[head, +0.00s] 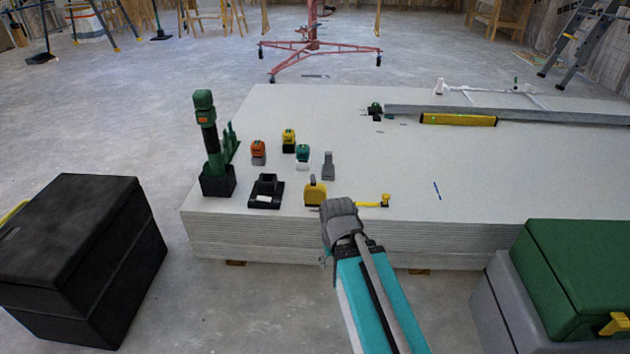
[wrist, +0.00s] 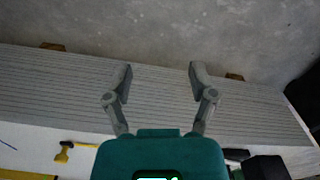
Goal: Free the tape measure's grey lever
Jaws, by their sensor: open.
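The tape measure (head: 315,191) is a yellow case near the front edge of the panel stack. Its yellow tape runs out to the right along the top to a yellow end piece (head: 385,200), which also shows at the lower left of the wrist view (wrist: 62,155). In the head view my arm crosses just right of the case, hiding part of the tape. The gripper's own body hides the case in the wrist view.
The white panel stack (head: 480,180) carries a green-and-black upright tool (head: 207,140), a black holder (head: 266,190), several small coloured blocks and a yellow level (head: 458,119). A black box (head: 80,255) stands left, a green-lidded case (head: 580,265) right. The stack's right middle is mostly clear.

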